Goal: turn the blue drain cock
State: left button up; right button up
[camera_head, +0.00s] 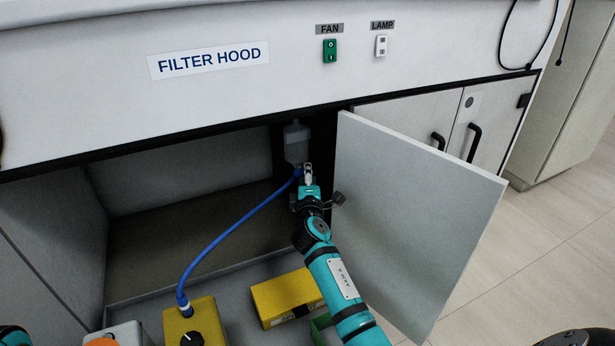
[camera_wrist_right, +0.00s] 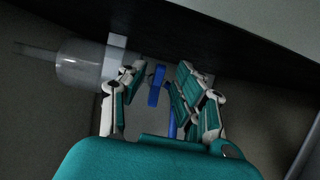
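The blue drain cock (camera_wrist_right: 157,85) shows in the right wrist view, below a clear bottle (camera_wrist_right: 82,64) that lies sideways in that picture. In the head view the bottle (camera_head: 296,145) hangs upright at the back of the open cabinet, and the cock is hardly distinguishable there. My right gripper (camera_head: 308,172) reaches in just under the bottle. In the wrist view its fingers (camera_wrist_right: 161,70) are apart, with the blue cock between their tips. A gap shows on the right side; contact on the left cannot be told.
A blue hose (camera_head: 233,229) runs from below the bottle to a yellow box with a black knob (camera_head: 196,322). Another yellow box (camera_head: 285,297) lies beside my right arm. The open cabinet door (camera_head: 410,215) stands close to the arm's right. The cabinet's left interior is clear.

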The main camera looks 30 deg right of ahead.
jog(key=v, duration=0.8)
dwell(0.4)
